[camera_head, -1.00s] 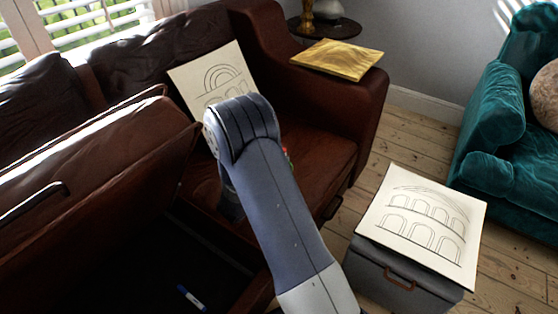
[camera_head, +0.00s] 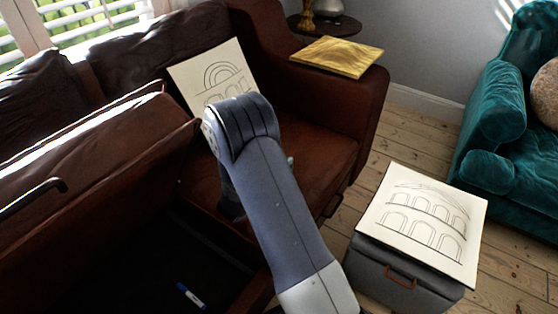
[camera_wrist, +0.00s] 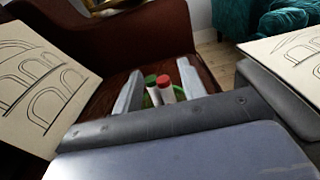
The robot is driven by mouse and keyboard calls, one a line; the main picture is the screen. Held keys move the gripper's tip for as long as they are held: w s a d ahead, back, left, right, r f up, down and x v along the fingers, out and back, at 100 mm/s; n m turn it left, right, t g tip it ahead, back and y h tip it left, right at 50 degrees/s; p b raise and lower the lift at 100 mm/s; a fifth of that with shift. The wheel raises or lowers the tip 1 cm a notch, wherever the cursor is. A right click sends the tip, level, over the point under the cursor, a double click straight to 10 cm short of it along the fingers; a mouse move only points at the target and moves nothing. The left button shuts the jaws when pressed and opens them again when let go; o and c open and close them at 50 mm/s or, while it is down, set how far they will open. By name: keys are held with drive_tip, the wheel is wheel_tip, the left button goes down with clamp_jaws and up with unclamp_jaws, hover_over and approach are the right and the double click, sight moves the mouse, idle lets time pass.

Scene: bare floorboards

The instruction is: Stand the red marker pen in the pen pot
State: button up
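A red-capped marker (camera_wrist: 166,92) with a white body shows between the two fingers of my gripper (camera_wrist: 158,88) in the wrist view. A green-capped marker (camera_wrist: 151,84) stands just left of it. A thin green edge (camera_wrist: 181,91) shows beside them; I cannot tell if it belongs to the pen pot. The fingers are apart, with visible room beside the markers, and do not clearly grip either one. The markers' lower ends are hidden by my gripper's body. In the head view my arm hides the markers and most of my gripper.
A blue-and-white marker (camera_head: 191,295) lies in the dark open compartment at the lower left. The brown sofa (camera_head: 318,160) holds a drawing sheet (camera_head: 190,75). A grey storage box (camera_head: 385,275) bears another sheet (camera_head: 420,225).

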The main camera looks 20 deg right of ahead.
drive_tip(key=p+v, duration=0.2)
drive_tip(key=v, duration=0.8)
drive_tip(key=shift+s+a, duration=0.2)
drive_tip(key=shift+a, duration=0.1)
drive_tip(key=shift+w+d, duration=0.1)
drive_tip(key=w+d+r, duration=0.3)
drive_tip(key=w+d, duration=0.2)
drive_tip(key=d, duration=0.3)
drive_tip(key=shift+w+d+p, duration=0.4)
idle(0.6)
